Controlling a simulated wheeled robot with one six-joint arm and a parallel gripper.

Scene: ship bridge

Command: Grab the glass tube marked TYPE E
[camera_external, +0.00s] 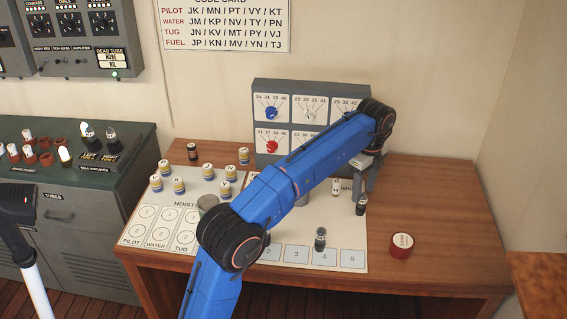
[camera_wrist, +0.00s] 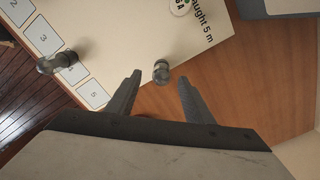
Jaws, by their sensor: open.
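No TYPE E marking is legible on any tube. My gripper (camera_external: 366,182) is open above the mat's right edge. In the wrist view, a small glassy piece (camera_wrist: 161,72) lies between and slightly beyond the fingertips, apart from both. Another dark piece (camera_wrist: 58,62) is to the left by the numbered squares. White-topped tubes (camera_external: 64,155) stand on the green cabinet at left; their marks are too small to read.
A grey panel with dials (camera_external: 270,113) stands at the back of the wooden desk. Several yellow-banded pegs (camera_external: 207,171) stand on the white mat (camera_external: 345,236). A red round container (camera_external: 401,245) is at the right.

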